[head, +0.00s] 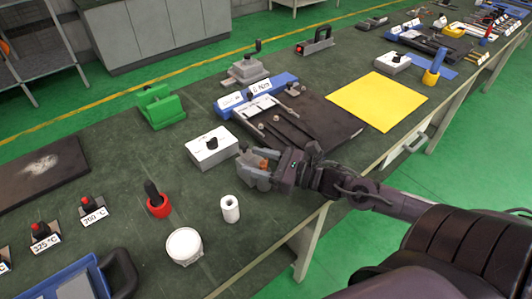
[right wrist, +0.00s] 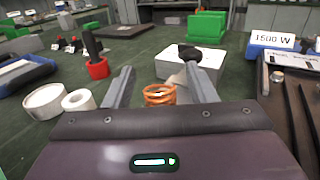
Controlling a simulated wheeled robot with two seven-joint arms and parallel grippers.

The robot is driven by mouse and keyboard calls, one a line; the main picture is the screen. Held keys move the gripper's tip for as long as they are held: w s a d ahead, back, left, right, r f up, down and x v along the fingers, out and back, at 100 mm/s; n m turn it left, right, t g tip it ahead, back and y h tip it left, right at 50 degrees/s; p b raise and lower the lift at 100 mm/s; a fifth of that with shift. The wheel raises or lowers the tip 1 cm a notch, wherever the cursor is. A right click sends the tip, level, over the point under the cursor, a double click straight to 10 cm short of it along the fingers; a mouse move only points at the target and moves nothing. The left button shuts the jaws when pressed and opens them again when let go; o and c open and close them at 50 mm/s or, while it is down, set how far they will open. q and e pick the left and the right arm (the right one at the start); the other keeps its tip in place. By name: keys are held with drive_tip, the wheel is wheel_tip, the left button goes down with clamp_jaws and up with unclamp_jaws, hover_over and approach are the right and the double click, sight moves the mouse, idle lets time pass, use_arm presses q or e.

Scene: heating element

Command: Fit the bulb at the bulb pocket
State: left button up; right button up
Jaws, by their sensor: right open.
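My right gripper (head: 257,167) is over the dark table beside the white box with a black knob (head: 212,147). It is open, and in the right wrist view its two fingers (right wrist: 163,88) stand apart. An orange coil (right wrist: 160,95) shows between the fingers, in front of the white box (right wrist: 170,64); I cannot tell whether a finger touches it. A small pale tan piece (right wrist: 178,79) shows just behind the coil, partly hidden by the right finger. I cannot tell for sure which part is the bulb or the bulb pocket. My left gripper is not in view.
A white roll (head: 230,209), a white round tub (head: 184,246) and a red cup with a black handle (head: 158,205) stand at the front left. A green block (head: 160,108) is behind. A dark board with rods (head: 310,125) and a yellow sheet (head: 377,100) lie to the right.

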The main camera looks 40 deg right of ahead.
drive_tip(key=shift+v, duration=3.8)
